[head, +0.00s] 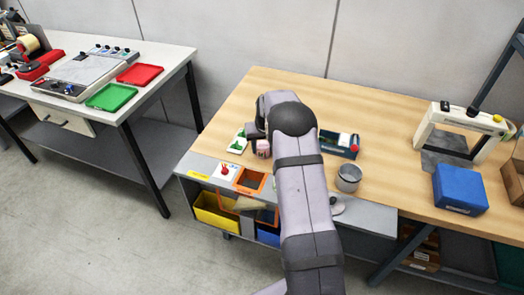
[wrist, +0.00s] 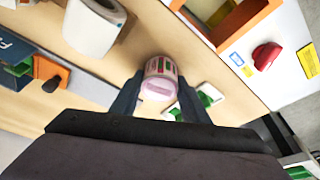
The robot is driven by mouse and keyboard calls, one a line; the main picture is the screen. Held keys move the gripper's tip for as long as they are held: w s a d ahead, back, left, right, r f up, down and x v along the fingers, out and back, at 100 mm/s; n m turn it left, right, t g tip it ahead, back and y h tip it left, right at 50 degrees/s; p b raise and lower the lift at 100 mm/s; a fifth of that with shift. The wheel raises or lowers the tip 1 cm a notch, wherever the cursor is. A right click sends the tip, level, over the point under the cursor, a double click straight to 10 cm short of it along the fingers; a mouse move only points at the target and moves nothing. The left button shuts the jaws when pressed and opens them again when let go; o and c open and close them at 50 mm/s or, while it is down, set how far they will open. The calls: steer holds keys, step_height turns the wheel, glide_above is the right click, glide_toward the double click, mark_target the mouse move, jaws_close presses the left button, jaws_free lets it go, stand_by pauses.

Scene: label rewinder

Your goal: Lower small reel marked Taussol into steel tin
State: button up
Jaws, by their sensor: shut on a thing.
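My gripper (wrist: 158,97) is shut on a small reel (wrist: 161,72) with a pale pink side and a red, green and white pattern. The fingers sit on either side of it. In the head view the pink reel (head: 263,148) shows at the left of my dark wrist. I cannot read its marking, nor tell whether it touches the table. The steel tin (head: 348,177) stands upright near the front of the wooden table, to the right of my arm and well apart from the reel. I cannot make out its inside.
A dark tray (head: 340,152) with small items lies behind the tin. An orange bin (head: 250,181) and green-marked card (head: 237,142) are close by. A blue box (head: 460,188) stands right.

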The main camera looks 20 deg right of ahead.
steer(key=shift+r, duration=0.15)
step_height(320, 180, up, 8)
steer(key=p, duration=0.5)
stand_by(0.6)
